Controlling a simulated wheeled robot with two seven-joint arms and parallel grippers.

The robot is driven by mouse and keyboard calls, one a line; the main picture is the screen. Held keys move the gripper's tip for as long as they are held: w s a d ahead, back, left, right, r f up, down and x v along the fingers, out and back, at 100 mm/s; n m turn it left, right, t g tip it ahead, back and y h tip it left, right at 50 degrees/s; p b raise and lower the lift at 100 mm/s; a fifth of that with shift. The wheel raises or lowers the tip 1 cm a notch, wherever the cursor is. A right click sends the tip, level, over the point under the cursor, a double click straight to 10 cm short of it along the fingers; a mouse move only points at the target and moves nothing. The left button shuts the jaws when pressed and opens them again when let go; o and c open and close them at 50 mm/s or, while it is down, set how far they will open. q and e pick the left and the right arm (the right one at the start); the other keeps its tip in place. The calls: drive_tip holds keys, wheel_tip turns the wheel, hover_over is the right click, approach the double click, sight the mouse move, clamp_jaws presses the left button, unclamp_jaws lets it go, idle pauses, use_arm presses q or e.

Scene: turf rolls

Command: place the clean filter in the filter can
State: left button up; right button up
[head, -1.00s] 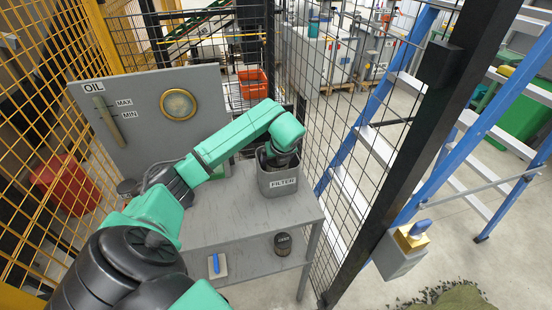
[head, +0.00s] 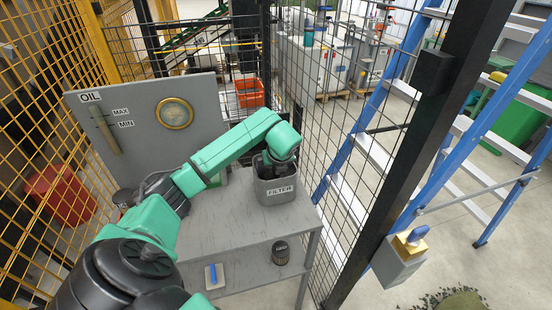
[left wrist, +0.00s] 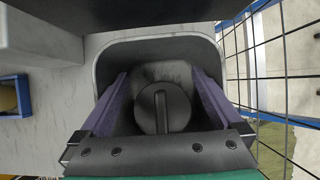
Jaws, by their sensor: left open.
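The filter can (head: 278,192) is a grey square bin with a FILTER label, standing on the grey bench. My left gripper (head: 279,167) points down into its mouth; its fingers are mostly hidden in the head view. In the left wrist view the can's rim (left wrist: 160,40) surrounds the open gripper (left wrist: 159,75). A dark round filter with a raised bar (left wrist: 162,108) lies between the two purple fingers, not clamped. I cannot tell whether it is clean. A dark, ridged cylinder, which looks like another filter (head: 281,252), stands on the lower shelf. My right gripper is out of view.
An upright grey panel with an OIL gauge (head: 160,125) stands behind the bench (head: 215,225). A blue-handled item (head: 213,276) lies on the lower shelf. Black wire mesh (head: 340,160) closes the right side, yellow mesh (head: 40,130) the left.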

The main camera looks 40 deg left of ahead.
use_arm(q)
drive_tip(key=shift+b+v, duration=0.8)
drive_tip(key=b+v, duration=0.2)
drive_tip(key=v, duration=0.8)
drive_tip(key=shift+r, duration=0.1)
drive_tip(key=shift+s+r, duration=0.1)
drive_tip(key=shift+r, duration=0.15)
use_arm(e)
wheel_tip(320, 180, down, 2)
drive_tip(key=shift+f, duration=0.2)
use_arm(q)
drive_tip(key=shift+d+f, duration=0.1)
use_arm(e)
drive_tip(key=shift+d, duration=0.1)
